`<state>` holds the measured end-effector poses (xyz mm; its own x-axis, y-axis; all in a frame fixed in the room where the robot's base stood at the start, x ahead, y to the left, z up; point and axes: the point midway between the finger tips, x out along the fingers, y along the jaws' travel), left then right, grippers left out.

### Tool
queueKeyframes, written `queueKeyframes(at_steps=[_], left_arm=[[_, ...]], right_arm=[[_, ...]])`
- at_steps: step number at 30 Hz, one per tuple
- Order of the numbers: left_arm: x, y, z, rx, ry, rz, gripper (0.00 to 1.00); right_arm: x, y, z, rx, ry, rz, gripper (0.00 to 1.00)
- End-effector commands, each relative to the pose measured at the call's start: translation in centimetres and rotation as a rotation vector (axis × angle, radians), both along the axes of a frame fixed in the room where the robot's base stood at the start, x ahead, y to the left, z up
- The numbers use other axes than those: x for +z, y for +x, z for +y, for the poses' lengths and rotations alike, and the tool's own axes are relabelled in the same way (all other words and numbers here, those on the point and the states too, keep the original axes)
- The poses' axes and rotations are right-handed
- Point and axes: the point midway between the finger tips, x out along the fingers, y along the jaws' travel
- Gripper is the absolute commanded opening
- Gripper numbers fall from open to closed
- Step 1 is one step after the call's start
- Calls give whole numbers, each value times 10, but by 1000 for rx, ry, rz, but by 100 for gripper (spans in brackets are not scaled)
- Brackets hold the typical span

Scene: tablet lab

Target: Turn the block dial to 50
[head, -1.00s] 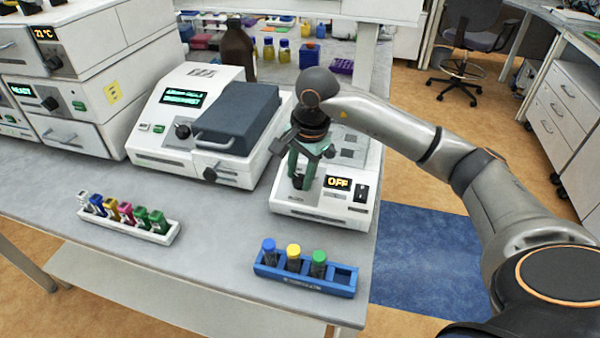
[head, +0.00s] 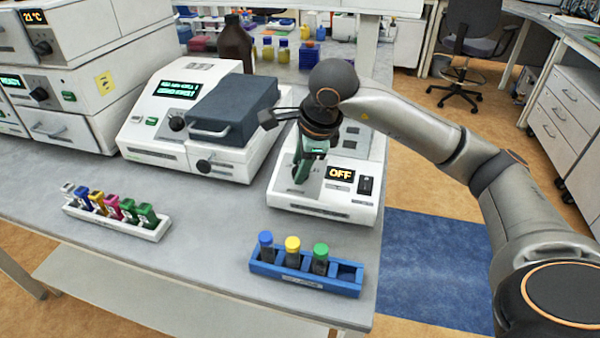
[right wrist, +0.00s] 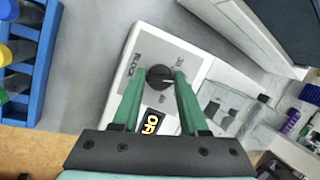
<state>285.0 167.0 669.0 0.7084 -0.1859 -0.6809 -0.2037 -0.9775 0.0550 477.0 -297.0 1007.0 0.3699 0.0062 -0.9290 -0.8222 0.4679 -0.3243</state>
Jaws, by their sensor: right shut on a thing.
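The white block heater (head: 310,207) stands near the bench's right edge. Its lit display (head: 340,174) reads OFF, and a dark rocker switch (head: 366,186) is to the display's right. My right gripper (head: 298,181) points down at the panel left of the display. In the right wrist view its green fingers are closed on the sides of the round black dial (right wrist: 160,77). A pale pointer mark shows on the dial's face. The head view hides most of the dial behind the fingers. My left gripper is out of view.
A blue rack (head: 305,281) with blue-, yellow- and green-capped tubes sits in front of the heater. A white rack (head: 118,222) of coloured tubes stands further left. A larger instrument with a dark lid (head: 228,110) is close on the heater's left.

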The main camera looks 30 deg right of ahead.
Motion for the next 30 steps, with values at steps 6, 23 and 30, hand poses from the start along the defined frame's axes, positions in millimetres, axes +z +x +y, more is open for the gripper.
queueKeyframes(at_steps=[6, 23, 30], left_arm=[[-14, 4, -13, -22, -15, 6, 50], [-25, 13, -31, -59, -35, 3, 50], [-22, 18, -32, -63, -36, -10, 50]], right_arm=[[-4, -1, 0, -192, 44, -55, 0], [-2, -1, 1, -566, 134, -157, 0], [-1, -1, 1, -627, 145, -172, 0]])
